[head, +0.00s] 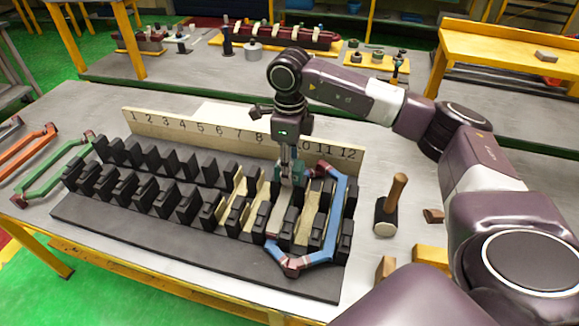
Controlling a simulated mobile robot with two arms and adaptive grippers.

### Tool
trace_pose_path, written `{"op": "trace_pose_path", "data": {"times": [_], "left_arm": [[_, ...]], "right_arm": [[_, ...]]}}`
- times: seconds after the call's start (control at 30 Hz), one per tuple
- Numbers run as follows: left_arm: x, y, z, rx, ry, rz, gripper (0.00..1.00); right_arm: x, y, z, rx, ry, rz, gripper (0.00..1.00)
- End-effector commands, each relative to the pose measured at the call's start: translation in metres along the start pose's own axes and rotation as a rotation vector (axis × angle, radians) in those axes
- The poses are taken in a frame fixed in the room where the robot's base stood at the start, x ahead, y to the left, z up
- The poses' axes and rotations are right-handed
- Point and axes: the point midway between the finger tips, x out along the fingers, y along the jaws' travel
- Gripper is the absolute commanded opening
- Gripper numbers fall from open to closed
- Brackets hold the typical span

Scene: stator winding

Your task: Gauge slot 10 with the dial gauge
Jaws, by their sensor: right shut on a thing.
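The dark slotted stator block (150,246) lies on the grey table, with a pale board numbered 1 to 12 (190,127) behind it. My right gripper (290,165) points down over the right part of the block, below the numbers 9 to 10. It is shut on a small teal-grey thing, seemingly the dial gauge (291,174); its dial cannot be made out. Its lower end is close to the teeth; whether it sits in slot 10 I cannot tell. Several right-hand slots have pale liners (236,212). My left gripper is not in view.
A blue coil (335,205) lies across the block's right end, beside the gripper. Green (50,168) and orange (25,150) coils lie at the left. A mallet (390,208) stands at the right near small wooden pieces (433,215). Another bench with parts stands behind.

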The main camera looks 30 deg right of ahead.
Motion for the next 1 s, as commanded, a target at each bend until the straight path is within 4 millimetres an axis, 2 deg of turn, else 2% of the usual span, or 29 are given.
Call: {"op": "trace_pose_path", "data": {"times": [0.3, 0.33, 0.5, 0.83, 1.0], "left_arm": [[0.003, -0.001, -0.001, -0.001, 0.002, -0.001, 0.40], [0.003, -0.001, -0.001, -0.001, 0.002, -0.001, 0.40], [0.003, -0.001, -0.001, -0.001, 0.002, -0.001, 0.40], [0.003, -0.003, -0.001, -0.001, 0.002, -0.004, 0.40], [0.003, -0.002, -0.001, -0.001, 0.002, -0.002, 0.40]], "right_arm": [[0.003, 0.000, 0.000, 0.000, -0.001, 0.000, 0.06], [0.003, 0.000, 0.000, 0.000, -0.001, 0.000, 0.32], [0.003, 0.000, 0.000, 0.000, -0.001, 0.000, 0.50], [0.000, 0.000, 0.000, 0.000, -0.001, 0.000, 0.50], [-0.023, -0.001, 0.001, 0.000, -0.005, -0.003, 0.50]]}}
